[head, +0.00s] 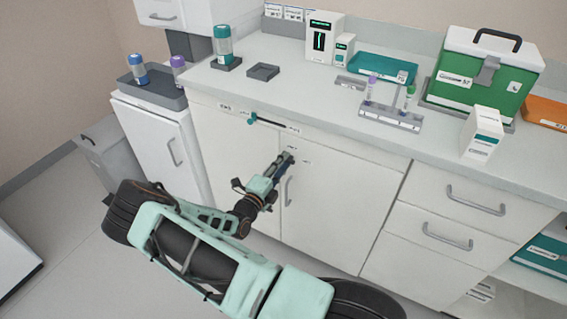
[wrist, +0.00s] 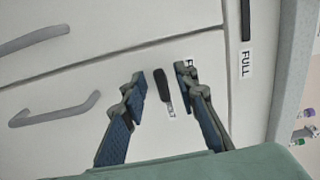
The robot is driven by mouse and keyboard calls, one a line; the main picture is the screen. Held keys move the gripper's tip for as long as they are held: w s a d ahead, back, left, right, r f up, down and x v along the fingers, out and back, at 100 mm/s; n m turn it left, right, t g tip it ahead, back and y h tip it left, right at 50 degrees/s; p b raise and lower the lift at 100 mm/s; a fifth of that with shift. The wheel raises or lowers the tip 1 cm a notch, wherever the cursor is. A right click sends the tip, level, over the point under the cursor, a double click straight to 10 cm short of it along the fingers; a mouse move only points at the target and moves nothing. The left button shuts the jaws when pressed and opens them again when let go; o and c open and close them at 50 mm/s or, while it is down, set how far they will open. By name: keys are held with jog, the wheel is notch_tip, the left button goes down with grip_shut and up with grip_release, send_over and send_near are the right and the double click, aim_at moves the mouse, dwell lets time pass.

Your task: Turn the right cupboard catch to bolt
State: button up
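The right cupboard catch is a small dark lever (wrist: 162,86) on a white door front in the wrist view. One end of it lies close to a small label (wrist: 172,112) that seems to read BOLT. A second label (wrist: 190,64) is partly covered by the right finger. My gripper (wrist: 159,80) is open, with one finger on each side of the catch. I cannot tell whether either finger touches it. In the head view my gripper (head: 287,158) is at the upper part of the right cupboard door (head: 335,195) and hides the catch.
Door handles (head: 288,190) (wrist: 55,110) stand out near the gripper. A teal slider (head: 253,119) is on the panel above the doors. A FULL label (wrist: 246,63) shows in the wrist view. The counter above holds a tube rack (head: 390,116) and a green case (head: 480,80).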

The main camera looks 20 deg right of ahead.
jog(key=v, duration=1.1)
jog(key=shift+s+a, duration=0.2)
jog(key=shift+s, duration=0.05)
